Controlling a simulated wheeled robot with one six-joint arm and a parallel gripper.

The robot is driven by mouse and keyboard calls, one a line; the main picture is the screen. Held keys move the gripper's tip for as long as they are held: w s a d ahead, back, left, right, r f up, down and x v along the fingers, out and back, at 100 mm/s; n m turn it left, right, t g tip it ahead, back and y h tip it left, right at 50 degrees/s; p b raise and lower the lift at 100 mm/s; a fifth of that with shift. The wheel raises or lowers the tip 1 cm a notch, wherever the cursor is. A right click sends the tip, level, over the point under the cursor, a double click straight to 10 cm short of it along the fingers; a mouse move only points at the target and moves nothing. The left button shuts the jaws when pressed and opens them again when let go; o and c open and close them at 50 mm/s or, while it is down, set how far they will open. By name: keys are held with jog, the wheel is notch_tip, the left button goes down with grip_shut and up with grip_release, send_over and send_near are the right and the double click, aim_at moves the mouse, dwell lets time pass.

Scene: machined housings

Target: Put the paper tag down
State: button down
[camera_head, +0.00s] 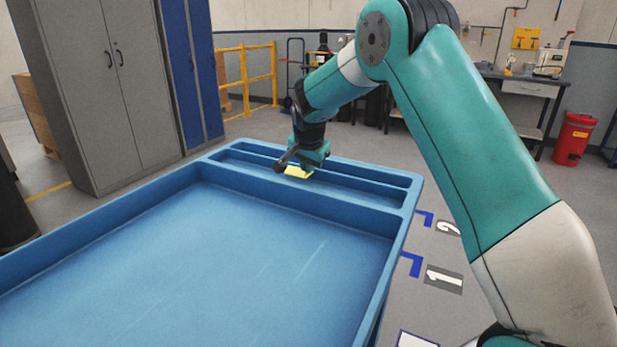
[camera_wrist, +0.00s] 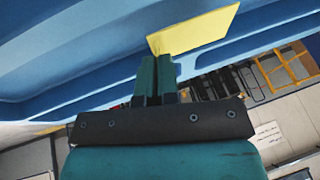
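The paper tag (camera_head: 297,172) is a flat yellow piece just below my gripper (camera_head: 305,162), over the narrow compartments at the far end of the blue tray (camera_head: 240,179). In the wrist view the tag (camera_wrist: 200,29) sticks out from the tips of my gripper (camera_wrist: 157,66). The two teal fingers are close together, with the tag's near corner between them. In the head view my gripper hides part of the tag. I cannot tell exactly how high the tag is above the tray.
The tray's large compartment (camera_head: 215,260) is empty. A grey cabinet (camera_head: 108,95) stands behind it on the left. A yellow railing (camera_head: 246,80), a workbench (camera_head: 520,84) and a red bin (camera_head: 573,140) stand farther back. Floor markings (camera_head: 443,279) lie to the right of the tray.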

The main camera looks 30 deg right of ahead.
jog(key=shift+f, duration=1.7)
jog(key=shift+f, duration=0.1)
jog(key=c, duration=1.4)
grip_release()
jog(key=shift+o, duration=0.2)
jog(key=shift+r, duration=0.2)
jog(key=v, duration=1.2)
jog(key=s+a+r+n+g+y, duration=0.15)
jog(key=s+a+n+y, duration=0.25)
jog(key=s+a+n, duration=0.95)
jog(key=s+a+n+g+y, duration=0.1)
jog(key=s+a+n, duration=0.1)
jog(key=s, duration=1)
jog(key=s+a+n+g+y, duration=0.1)
jog(key=s+a+n+g, duration=0.1)
jog(key=s, duration=1)
jog(key=shift+a+f+n, duration=0.15)
jog(key=shift+a+n, duration=0.6)
jog(key=shift+a, duration=0.05)
